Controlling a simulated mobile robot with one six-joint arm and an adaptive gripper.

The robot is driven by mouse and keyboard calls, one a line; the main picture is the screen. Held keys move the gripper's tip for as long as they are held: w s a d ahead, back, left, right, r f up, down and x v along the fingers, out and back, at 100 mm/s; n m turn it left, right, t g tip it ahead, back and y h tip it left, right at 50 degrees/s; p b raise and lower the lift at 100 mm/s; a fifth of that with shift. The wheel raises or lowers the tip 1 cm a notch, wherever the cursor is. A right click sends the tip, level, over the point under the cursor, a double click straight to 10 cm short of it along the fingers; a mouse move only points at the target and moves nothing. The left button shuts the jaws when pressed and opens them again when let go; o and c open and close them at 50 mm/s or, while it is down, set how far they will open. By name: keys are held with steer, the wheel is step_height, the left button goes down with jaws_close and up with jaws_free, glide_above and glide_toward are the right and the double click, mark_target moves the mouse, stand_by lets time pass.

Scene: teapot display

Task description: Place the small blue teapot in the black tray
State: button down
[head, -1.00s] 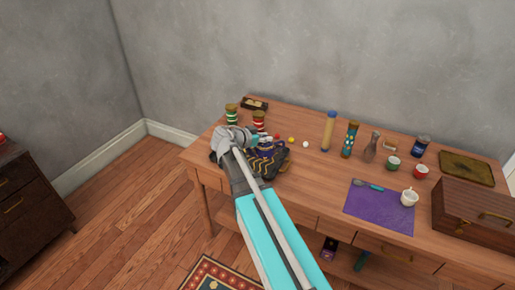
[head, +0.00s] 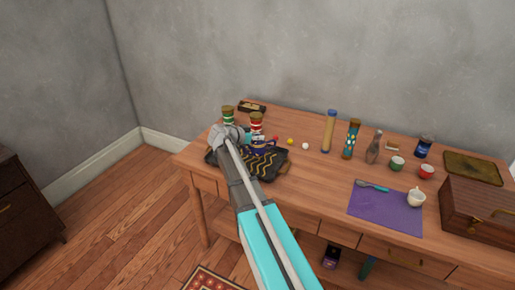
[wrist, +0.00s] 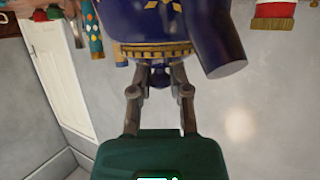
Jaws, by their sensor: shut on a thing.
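The small blue teapot (head: 263,147), dark blue with gold trim, is at the left part of the wooden table. My gripper (wrist: 161,74) is shut on the knob at its lid. In the wrist view the teapot (wrist: 150,25) fills the top middle, with its gold band near my fingers and its dark spout to the right. The black tray (head: 270,169), dark with yellow zigzag lines, lies under and in front of the teapot in the head view. My arm hides part of it. I cannot tell whether the teapot touches it.
A green-banded jar (head: 228,114) and a red-banded jar (head: 256,122) stand just behind. Small balls (head: 305,146) lie right of the teapot. Tall bottles (head: 328,132) stand further right. A purple mat (head: 385,212) holds a white cup (head: 416,198).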

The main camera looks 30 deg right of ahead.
mark_target(252, 143)
steer(key=shift+w+f, duration=0.1)
stand_by(0.3)
steer(key=shift+w+d+f+b, duration=0.2)
steer(key=shift+w+f+b, duration=0.25)
steer(key=shift+f+b, duration=0.2)
steer(key=shift+s+f+b, duration=0.1)
steer(key=shift+f+b, duration=1.25)
steer(key=shift+f, duration=0.15)
steer(key=c, duration=0.6)
jaws_free()
steer(key=shift+r, duration=0.25)
